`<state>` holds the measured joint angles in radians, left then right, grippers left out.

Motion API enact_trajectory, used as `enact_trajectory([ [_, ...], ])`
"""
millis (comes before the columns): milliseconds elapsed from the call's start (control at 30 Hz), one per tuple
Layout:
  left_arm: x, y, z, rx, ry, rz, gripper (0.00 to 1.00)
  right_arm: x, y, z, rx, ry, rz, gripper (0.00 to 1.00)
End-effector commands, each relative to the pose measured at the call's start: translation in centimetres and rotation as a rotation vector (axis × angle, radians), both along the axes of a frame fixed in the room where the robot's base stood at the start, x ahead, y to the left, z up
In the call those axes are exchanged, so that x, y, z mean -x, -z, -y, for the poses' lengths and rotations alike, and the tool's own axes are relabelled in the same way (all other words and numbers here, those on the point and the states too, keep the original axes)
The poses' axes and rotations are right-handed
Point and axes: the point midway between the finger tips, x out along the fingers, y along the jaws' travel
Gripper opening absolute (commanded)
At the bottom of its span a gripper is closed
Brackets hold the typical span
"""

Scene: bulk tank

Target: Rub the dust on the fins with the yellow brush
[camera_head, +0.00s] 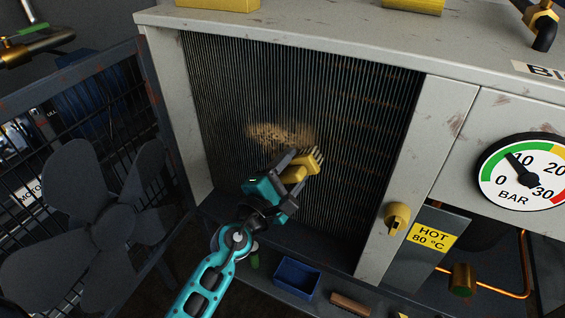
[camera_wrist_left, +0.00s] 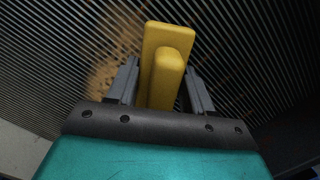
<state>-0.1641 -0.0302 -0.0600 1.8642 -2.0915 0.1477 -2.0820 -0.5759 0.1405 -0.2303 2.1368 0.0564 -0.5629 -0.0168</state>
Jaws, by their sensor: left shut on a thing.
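The yellow brush (camera_head: 298,172) is in my left gripper (camera_head: 289,165), which is shut on it in front of the fins. In the left wrist view the brush's yellow body (camera_wrist_left: 167,70) sits between both fingers. Its bristle side faces the dark upright fins (camera_head: 350,120); I cannot tell whether the bristles touch them. A tan dust patch (camera_head: 278,134) lies on the fins just above and left of the brush. The dust also shows in the left wrist view (camera_wrist_left: 105,75), left of the brush. My right gripper is not in view.
A brass knob (camera_head: 397,216) sticks out from the housing right of the fins. Below are a blue tray (camera_head: 297,278) and a brown block (camera_head: 350,304). A fan (camera_head: 100,220) and mesh guard stand at left. A "HOT 80 °C" label (camera_head: 433,237) is at lower right.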

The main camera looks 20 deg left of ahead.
Motion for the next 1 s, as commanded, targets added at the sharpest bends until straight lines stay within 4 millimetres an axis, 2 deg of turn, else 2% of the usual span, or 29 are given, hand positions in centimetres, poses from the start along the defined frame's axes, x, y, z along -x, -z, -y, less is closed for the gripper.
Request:
enact_trajectory([
  [167,0.0,-0.2,0.7,0.001,0.004,0.003,0.18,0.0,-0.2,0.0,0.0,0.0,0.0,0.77],
  [533,0.3,-0.3,3.5,0.002,0.005,0.003,0.18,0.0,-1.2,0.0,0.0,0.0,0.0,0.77],
  [667,0.4,-0.4,3.8,0.003,0.004,0.003,0.18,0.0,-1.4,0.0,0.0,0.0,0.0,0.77],
  [1000,0.7,-2.1,3.8,0.007,0.005,-0.001,0.18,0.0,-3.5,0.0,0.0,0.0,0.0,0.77],
])
